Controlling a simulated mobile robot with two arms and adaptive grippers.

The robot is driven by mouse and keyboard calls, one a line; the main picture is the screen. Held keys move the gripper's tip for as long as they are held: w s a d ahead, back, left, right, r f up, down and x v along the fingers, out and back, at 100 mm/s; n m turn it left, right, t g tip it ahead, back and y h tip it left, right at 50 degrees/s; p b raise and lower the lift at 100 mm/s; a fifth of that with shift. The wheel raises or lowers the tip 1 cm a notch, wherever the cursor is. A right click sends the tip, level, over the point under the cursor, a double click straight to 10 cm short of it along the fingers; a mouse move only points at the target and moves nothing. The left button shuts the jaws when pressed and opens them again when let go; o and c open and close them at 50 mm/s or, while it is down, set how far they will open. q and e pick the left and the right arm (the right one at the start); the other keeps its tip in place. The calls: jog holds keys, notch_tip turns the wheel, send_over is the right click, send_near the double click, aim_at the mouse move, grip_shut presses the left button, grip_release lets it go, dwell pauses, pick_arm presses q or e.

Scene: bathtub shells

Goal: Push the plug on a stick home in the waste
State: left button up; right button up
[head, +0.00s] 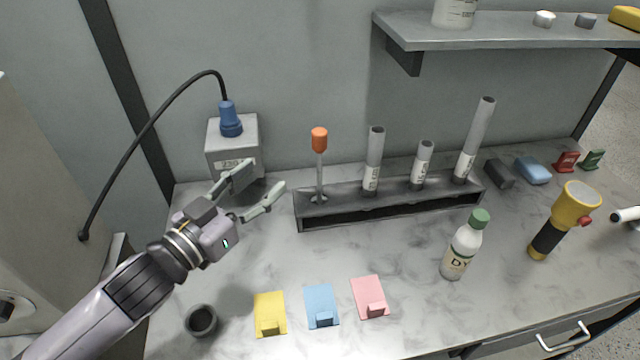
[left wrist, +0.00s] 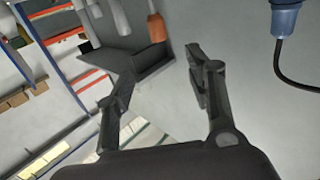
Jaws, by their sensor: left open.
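The plug on a stick has an orange knob (head: 319,139) on a thin grey rod. It stands upright in the left end of a dark grey rack (head: 400,212), with a small flange at its foot. I take that hole to be the waste; the plug's lower end is hidden, so its depth cannot be told. My left gripper (head: 263,182) is open and empty, left of the stick and apart from it, fingers pointing towards the rack. In the left wrist view the orange knob (left wrist: 157,27) shows beyond the open fingers (left wrist: 165,85). My right gripper is not in view.
Several grey tubes (head: 373,160) stand in the rack right of the stick. A grey box (head: 222,150) with a blue cabled plug (head: 230,120) stands behind my gripper. A bottle (head: 463,245), torch (head: 560,225), coloured cards (head: 320,305) and dark cup (head: 201,320) occupy the counter. A shelf (head: 500,30) overhangs the right.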

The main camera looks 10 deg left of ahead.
pick_arm(q)
jog(key=p, duration=0.4)
send_near(315, 141)
jog(key=x, duration=0.5)
jog(key=shift+w, duration=0.4)
jog(key=shift+w+d, duration=0.1)
jog(key=shift+w, duration=0.15)
jog(key=p+x, duration=0.1)
jog(key=x, duration=0.3)
jog(key=shift+w+d+r+p, duration=0.1)
jog(key=shift+w+d+p, duration=0.2)
jog(key=shift+p, duration=0.1)
jog(key=shift+w+d, duration=0.15)
jog(key=shift+w, duration=0.2)
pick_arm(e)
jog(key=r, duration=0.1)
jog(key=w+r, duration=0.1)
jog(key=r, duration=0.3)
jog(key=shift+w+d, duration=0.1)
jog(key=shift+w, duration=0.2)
pick_arm(q)
jog(key=shift+s, duration=0.1)
